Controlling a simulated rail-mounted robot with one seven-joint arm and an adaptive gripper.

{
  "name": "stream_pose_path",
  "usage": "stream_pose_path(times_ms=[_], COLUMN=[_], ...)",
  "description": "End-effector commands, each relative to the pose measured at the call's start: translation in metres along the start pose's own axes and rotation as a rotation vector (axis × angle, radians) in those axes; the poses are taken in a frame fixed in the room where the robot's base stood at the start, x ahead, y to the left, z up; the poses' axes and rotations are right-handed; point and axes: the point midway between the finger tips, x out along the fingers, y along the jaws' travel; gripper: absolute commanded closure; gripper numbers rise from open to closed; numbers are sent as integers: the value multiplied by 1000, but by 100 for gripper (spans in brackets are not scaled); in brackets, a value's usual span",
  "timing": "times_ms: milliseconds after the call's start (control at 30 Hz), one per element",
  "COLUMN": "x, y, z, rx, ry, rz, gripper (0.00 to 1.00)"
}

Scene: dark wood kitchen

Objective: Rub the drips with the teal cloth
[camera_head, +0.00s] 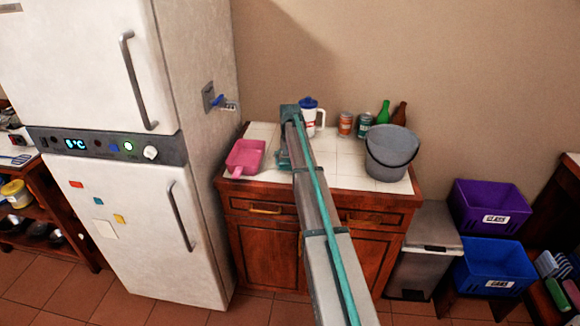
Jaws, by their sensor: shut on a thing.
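My arm reaches over the white-tiled counter (345,172). My gripper (284,154) is small at its far end, low over the tiles left of the arm, with its fingers mostly hidden. It is shut on the teal cloth (284,164), of which only a small teal patch shows at the tile surface. I cannot tell how much of the cloth touches the tiles. No drips can be made out; my arm covers part of the counter.
A pink dustpan (245,155) lies left of my gripper. A blue-lidded jug (309,116), cans (345,123), green (383,111) and brown (399,113) bottles stand behind. A grey bucket (391,150) is right. The fridge (130,200) borders the left; bins (490,265) stand right.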

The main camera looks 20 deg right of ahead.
Motion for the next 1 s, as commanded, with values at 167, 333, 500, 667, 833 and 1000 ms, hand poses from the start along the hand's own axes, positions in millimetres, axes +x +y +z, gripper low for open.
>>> stream_pose_path(times_ms=[167, 333, 500, 667, 833, 1000], x=[0, 0, -25, -38, -53, -69], y=[-2, -4, -5, -6, -8, -9], z=[-18, -33, -33, -32, -32, -31], rx=[-2, -5, -7, -8, -10, -11], ry=[0, 0, 3, 0, 1, 1], rz=[0, 0, 0, 0, 0, 0], gripper=[40, 40, 40, 40, 40, 40])
